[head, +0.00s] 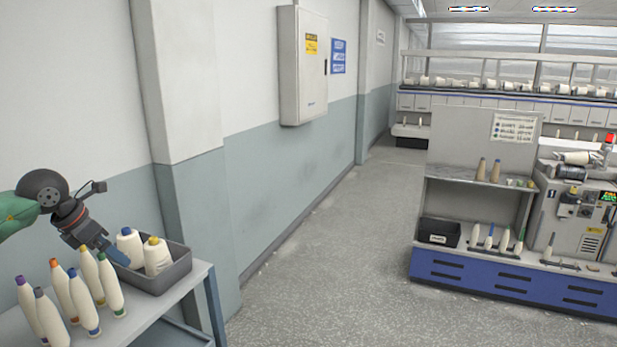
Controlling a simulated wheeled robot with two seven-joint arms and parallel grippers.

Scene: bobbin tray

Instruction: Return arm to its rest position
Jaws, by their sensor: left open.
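My left arm comes in from the left edge, with a green sleeve-like link and a dark round wrist. Its left gripper (116,256) points down and to the right, with its blue-grey fingertips at the left side of a grey tray (178,278). The gripper is open, and I see nothing held between its fingers. Two white bobbins stand in the tray, one with a blue top (130,246) and one with a yellow top (157,255). The fingertips are close to the blue-topped one; I cannot tell whether they touch. My right gripper is not in view.
Several bobbins with coloured tops stand on the grey cart (150,325), in front of the tray and below my gripper; one has a green top (111,285). A wall pillar (195,180) rises behind the cart. The floor (330,240) is clear toward the blue-based machine (500,285).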

